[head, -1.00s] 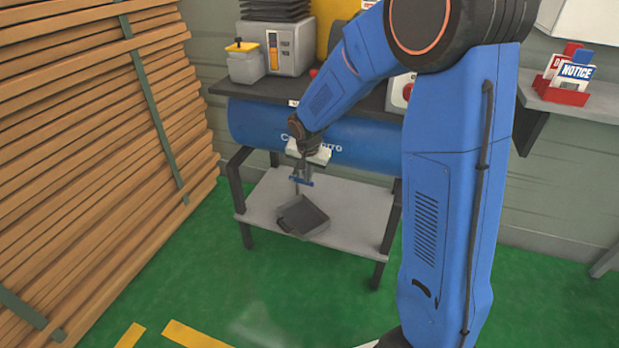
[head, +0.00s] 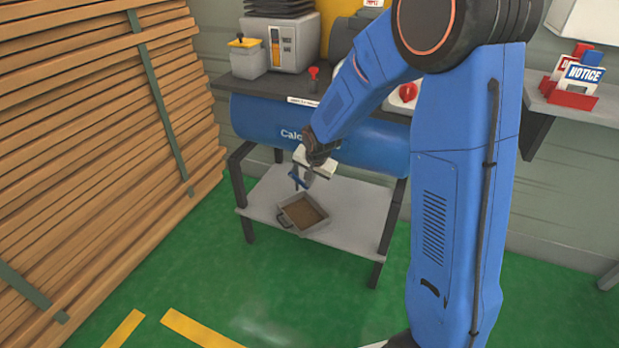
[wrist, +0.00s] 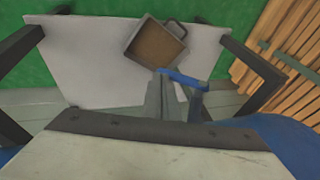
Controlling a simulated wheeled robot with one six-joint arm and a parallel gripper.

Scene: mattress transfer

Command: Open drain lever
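The drain lever (head: 297,177) is a small blue handle below the front of the blue tank (head: 262,122), and it stands tilted. In the wrist view the blue lever (wrist: 186,80) lies across the tips of my grey gripper fingers. My gripper (head: 309,177) is right at the lever in the head view. A narrow gap shows between the fingers, but I cannot tell whether they touch or grip the lever. A grey square pan (head: 322,222) with a handle lies below on the shelf. Its inside looks brown; it also shows in the wrist view (wrist: 133,40).
The pan's pale shelf (head: 345,227) hangs between dark legs under the tank. Stacked timber (head: 90,150) stands along the left. A dark bench top (head: 255,87) with a machine and a yellow-lidded container is above the tank. Green floor (head: 290,300) is open in front.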

